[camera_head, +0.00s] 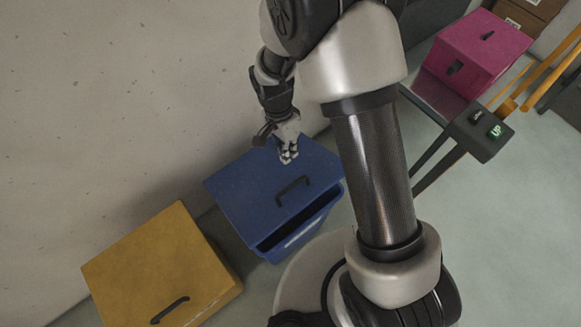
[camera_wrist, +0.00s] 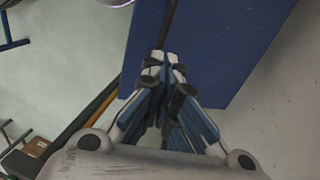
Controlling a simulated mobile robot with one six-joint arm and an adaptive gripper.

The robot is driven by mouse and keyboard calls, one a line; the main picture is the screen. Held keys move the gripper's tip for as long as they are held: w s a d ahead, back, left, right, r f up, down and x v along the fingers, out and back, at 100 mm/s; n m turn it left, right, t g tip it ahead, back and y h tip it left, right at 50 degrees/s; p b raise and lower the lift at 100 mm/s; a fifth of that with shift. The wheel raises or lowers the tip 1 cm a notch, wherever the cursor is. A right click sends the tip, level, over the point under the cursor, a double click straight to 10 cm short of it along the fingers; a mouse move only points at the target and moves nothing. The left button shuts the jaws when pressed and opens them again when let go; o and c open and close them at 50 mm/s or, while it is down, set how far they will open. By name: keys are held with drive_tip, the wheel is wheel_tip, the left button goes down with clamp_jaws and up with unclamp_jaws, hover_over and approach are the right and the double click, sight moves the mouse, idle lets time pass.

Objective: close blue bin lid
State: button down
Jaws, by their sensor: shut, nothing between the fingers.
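The blue bin (camera_head: 305,232) stands on the floor against the wall. Its blue lid (camera_head: 245,195) has a black handle (camera_head: 293,190) near the front edge. A dark gap shows between the lid's front edge and the bin, so the lid is slightly raised. My gripper (camera_head: 288,158) is over the rear part of the lid, behind the handle. In the wrist view, my gripper's fingertips (camera_wrist: 164,60) are together and empty, with the blue lid (camera_wrist: 235,45) beyond them. I cannot tell whether they touch the lid.
A closed yellow bin (camera_head: 150,262) stands to the left and a pink bin (camera_head: 480,45) at the upper right. A dark control box with a green-lit button (camera_head: 496,131) is at the right. The wall (camera_head: 120,100) rises behind the bins.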

drive_tip(key=b, duration=0.4)
approach(295, 183)
drive_tip(key=shift+m, duration=0.4)
drive_tip(key=f, duration=0.4)
drive_tip(key=s+d+f, duration=0.1)
drive_tip(key=f, duration=0.2)
drive_tip(key=shift+f, duration=0.1)
